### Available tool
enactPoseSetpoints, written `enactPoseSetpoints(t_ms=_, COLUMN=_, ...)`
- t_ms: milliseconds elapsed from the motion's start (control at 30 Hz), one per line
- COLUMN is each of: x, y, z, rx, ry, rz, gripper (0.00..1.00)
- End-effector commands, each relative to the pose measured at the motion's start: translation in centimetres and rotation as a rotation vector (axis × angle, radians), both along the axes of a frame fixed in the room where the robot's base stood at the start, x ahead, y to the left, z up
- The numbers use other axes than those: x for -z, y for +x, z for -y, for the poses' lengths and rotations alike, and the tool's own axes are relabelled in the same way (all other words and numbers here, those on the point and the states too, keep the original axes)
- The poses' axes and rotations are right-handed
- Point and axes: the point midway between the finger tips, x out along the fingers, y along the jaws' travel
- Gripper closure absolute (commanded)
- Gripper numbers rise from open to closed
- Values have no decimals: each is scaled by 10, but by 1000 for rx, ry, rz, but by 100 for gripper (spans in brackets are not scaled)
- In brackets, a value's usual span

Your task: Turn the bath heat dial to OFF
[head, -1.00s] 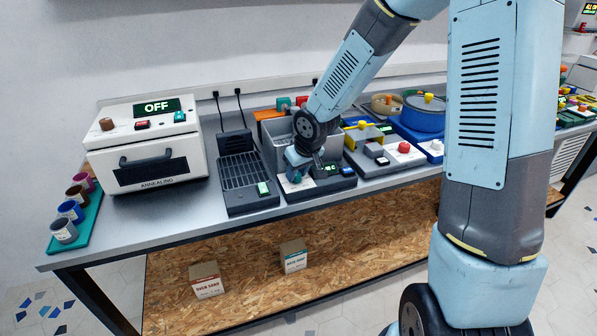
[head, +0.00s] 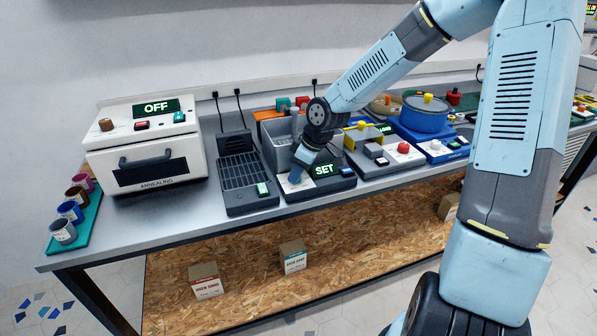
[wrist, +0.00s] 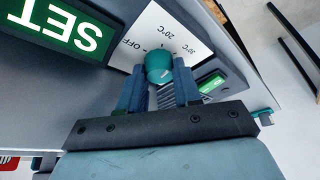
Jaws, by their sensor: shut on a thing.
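The bath heat dial (wrist: 159,67) is a round teal knob on a white scale plate (wrist: 185,38) marked OFF, 20°C and 30°C in the wrist view. A light mark shows on the knob, but which label it points at is unclear. My gripper (wrist: 158,82) is shut on the dial, one dark blue finger on each side. In the head view my gripper (head: 296,178) is at the front of the bath unit and hides the dial. The bath's green display (head: 323,170) reads SET; it also shows inverted in the wrist view (wrist: 68,26).
The grey bath basin (head: 272,157) stands behind the dial. A dark rack (head: 240,173) is to its left, and a yellow and grey unit with a red knob (head: 403,148) to its right. A white annealing oven (head: 150,150) showing OFF is further left. A small blue button (head: 347,171) is beside the display.

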Motion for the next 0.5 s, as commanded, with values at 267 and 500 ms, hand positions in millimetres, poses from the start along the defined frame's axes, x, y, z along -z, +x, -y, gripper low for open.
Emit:
enactPoseSetpoints(t_ms=267, x=1, y=5, z=4, rx=-252, ry=1, rz=0, gripper=98)
enactPoseSetpoints(t_ms=500, x=1, y=6, z=5, rx=-443, ry=-1, rz=-1, gripper=98)
